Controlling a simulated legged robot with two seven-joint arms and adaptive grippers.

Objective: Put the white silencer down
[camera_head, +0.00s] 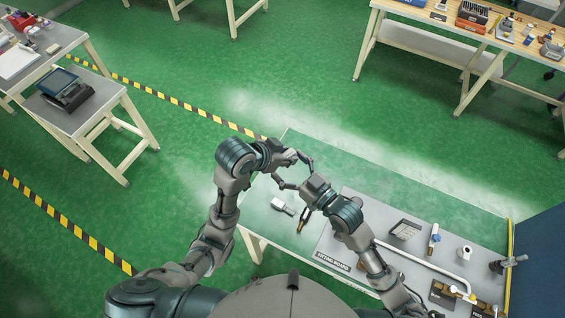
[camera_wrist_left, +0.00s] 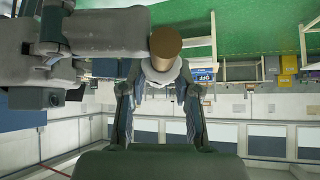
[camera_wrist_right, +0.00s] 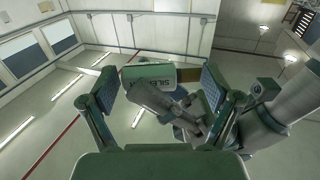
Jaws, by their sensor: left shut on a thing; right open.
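The white silencer (camera_wrist_right: 150,75) shows with dark lettering and a brass end between my right gripper's fingers in the right wrist view. In the left wrist view its brass end (camera_wrist_left: 166,42) and white collar sit between my left gripper's fingertips (camera_wrist_left: 162,72). My left gripper (camera_head: 298,160) is shut on the silencer, above the bench. My right gripper (camera_wrist_right: 160,85) is open around it, with gaps to the fingers. In the head view the grippers nearly meet, and I cannot clearly make out the held silencer.
The bench (camera_head: 262,220) has clear surface at its left end. A small white piece (camera_head: 283,206) and a dark, brass-coloured part (camera_head: 304,219) lie below the grippers.

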